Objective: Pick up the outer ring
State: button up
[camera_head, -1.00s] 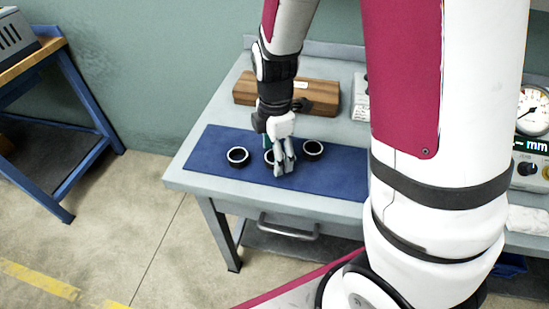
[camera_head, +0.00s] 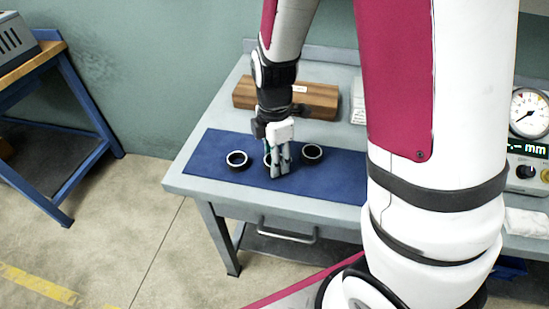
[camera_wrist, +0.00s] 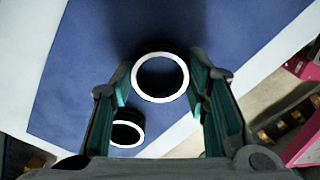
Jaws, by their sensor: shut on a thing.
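Three dark rings with pale rims are at the blue mat. The middle outer ring (camera_head: 267,160) is partly hidden by my gripper (camera_head: 279,170) in the head view. In the wrist view this outer ring (camera_wrist: 160,100) is between the two green-padded fingers of my gripper (camera_wrist: 160,86), which is shut on it. Whether it still touches the mat I cannot tell. The left ring (camera_head: 237,166) and the right ring (camera_head: 312,158) lie on the mat to either side. One other ring (camera_wrist: 125,140) shows at the lower left in the wrist view, close to a finger.
The blue mat (camera_head: 210,150) lies on a grey workbench (camera_head: 190,183). A wooden block (camera_head: 315,100) stands behind the mat. A gauge with a dial (camera_head: 528,112) is at the right. Another bench (camera_head: 62,165) stands at the left, with floor between.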

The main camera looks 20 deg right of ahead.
jog(key=shift+r+p, duration=0.45)
jog(key=shift+r, duration=0.4)
jog(key=shift+s+r+p, duration=0.2)
jog(key=shift+r+p, duration=0.5)
jog(key=shift+r, duration=0.35)
jog(key=s+d+p, duration=0.1)
jog(key=s, duration=0.3)
jog(key=s+d+p, duration=0.1)
jog(key=s+p, duration=0.1)
jog(key=s, duration=0.2)
jog(key=s+d+r+p, duration=0.1)
jog(key=s+d, duration=0.1)
jog(key=s, duration=0.3)
jog(key=shift+r+p, duration=0.1)
jog(key=shift+p, duration=0.3)
jog(key=s+p, duration=0.2)
jog(key=p, duration=0.1)
jog(key=shift+d, duration=0.25)
